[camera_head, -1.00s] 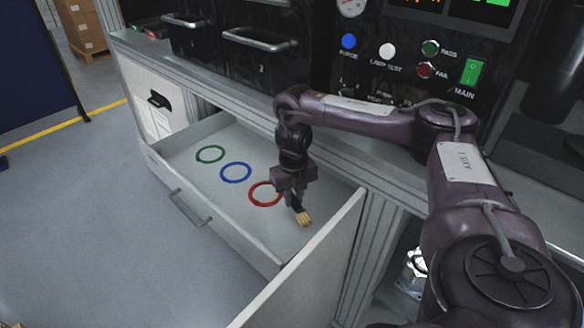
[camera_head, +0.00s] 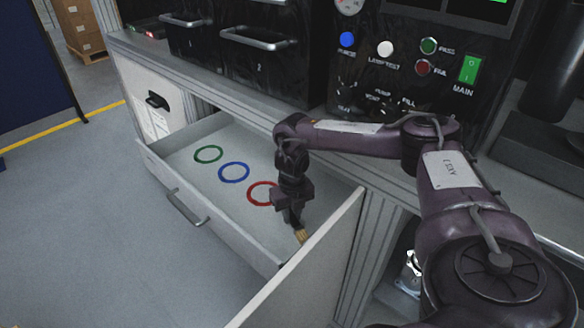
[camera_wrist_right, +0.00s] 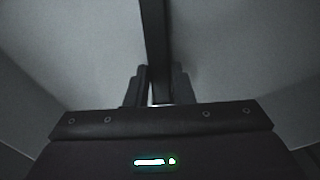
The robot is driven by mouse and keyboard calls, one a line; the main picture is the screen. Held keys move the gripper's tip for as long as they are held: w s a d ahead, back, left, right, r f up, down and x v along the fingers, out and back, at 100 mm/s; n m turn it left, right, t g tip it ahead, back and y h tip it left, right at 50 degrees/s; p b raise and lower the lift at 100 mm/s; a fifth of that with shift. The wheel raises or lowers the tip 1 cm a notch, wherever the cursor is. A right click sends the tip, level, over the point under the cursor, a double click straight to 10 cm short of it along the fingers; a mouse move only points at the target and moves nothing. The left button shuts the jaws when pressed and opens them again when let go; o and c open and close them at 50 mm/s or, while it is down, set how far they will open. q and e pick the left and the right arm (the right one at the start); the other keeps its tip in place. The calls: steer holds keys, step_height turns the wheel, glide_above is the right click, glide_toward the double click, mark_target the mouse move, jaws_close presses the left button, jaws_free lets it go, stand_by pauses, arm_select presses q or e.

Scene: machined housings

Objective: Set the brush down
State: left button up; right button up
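My right gripper (camera_head: 294,219) points down inside the open drawer (camera_head: 222,210), near its right end. It is shut on the brush; the tan bristle tip (camera_head: 301,235) shows below the fingers, close to the drawer floor. I cannot tell whether the bristles touch the floor. In the right wrist view the brush's dark handle (camera_wrist_right: 153,45) runs between the two fingers (camera_wrist_right: 157,88). Most of the brush is hidden by the gripper in the head view. My left gripper is not in view.
The drawer floor has a green ring (camera_head: 208,154), a blue ring (camera_head: 234,172) and a red ring (camera_head: 262,194), the red one just left of my gripper. A pale panel (camera_head: 310,270) stands right of the drawer. A control panel (camera_head: 400,70) rises behind.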

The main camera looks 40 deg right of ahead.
mark_target(292, 216)
steer(key=o, duration=0.4)
steer(key=shift+r, duration=0.1)
step_height(292, 216, up, 7)
steer(key=shift+r, duration=0.1)
step_height(292, 216, up, 5)
steer(key=p, duration=0.3)
steer(key=shift+p, duration=0.4)
